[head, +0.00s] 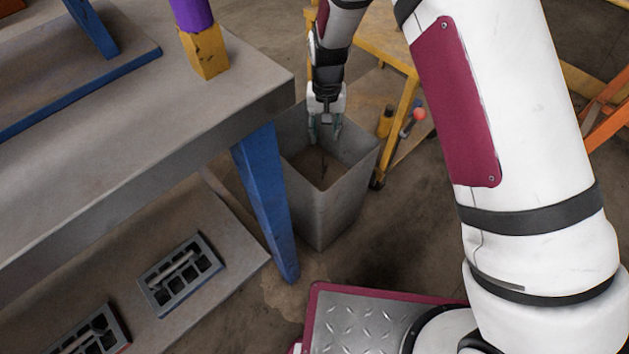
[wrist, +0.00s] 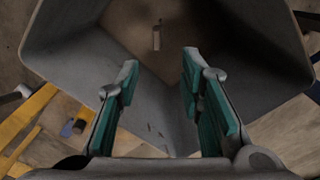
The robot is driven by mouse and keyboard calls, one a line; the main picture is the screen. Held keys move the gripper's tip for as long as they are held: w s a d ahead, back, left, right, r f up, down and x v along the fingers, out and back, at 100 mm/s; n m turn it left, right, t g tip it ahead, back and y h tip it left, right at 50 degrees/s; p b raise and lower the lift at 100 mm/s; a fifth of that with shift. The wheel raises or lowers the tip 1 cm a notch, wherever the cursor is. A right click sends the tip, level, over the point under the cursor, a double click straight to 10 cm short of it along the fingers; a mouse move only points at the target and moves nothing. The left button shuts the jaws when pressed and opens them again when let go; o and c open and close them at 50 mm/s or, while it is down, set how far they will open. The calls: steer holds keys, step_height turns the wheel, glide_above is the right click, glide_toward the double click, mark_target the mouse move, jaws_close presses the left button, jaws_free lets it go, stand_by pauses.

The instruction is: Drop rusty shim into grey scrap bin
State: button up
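The grey scrap bin (head: 322,218) is a tall, open-topped square bin on the floor beside the workbench. My gripper (head: 325,136) points down into its mouth, with the fingers apart. In the wrist view my gripper (wrist: 160,66) is open with nothing between its teal-padded fingers, and the bin's inner wall (wrist: 85,65) surrounds them. A small thin piece, which looks like the rusty shim (wrist: 156,36), shows below the fingers inside the bin, apart from them. A thin dark piece also shows inside the bin in the head view (head: 323,166).
The workbench (head: 150,130) with a blue leg (head: 265,200) stands left of the bin. Grey hollow blocks (head: 180,272) lie on its lower shelf. A yellow-framed cart (head: 408,125) stands right behind the bin, close to it.

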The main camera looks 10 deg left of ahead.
step_height(320, 180, up, 12)
stand_by(0.5)
steer(key=shift+d+r, duration=0.1)
